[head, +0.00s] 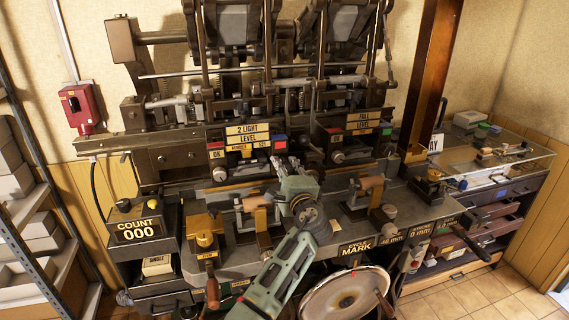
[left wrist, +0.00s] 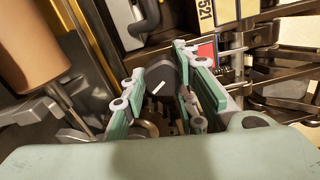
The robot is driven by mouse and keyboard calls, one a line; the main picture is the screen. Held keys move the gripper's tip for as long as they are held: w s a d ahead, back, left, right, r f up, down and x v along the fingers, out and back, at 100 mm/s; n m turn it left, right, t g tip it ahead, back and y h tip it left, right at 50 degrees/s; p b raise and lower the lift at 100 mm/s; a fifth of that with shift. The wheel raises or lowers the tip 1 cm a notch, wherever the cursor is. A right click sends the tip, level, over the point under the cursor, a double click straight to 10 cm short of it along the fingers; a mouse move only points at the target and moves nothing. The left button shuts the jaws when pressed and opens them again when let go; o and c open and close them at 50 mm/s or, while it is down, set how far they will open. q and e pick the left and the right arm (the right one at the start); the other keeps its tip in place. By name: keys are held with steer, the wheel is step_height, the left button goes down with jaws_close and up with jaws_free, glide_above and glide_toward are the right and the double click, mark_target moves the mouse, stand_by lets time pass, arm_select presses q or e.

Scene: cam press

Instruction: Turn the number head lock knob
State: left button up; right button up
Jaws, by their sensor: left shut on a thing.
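My left gripper (head: 288,164) reaches in from the bottom of the head view to the front of the press, below the red button. In the left wrist view, the left gripper (left wrist: 164,75) has its two green fingers on either side of a dark round knob (left wrist: 160,87), shut on it. The knob has a white pointer line that slants up to the right. In the head view the gripper hides this knob. I cannot read a label that names it. My right gripper is not in view.
The press (head: 165,158) has label plates, buttons and other knobs close to my gripper. A large round wheel (head: 340,298) is in front. A COUNT box (head: 138,228) is at the left.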

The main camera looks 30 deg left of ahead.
arm_select(q)
steer(key=m+p, duration=0.4)
steer(key=m, duration=0.1)
steer(key=f+m+p, duration=0.1)
steer(key=m+p, duration=0.1)
steer(key=m, duration=0.1)
steer(key=shift+s, duration=0.25)
steer(key=shift+a, duration=0.1)
stand_by(0.4)
steer(key=o, duration=0.8)
steer(key=shift+o, duration=1.1)
steer(key=shift+s+r, duration=0.2)
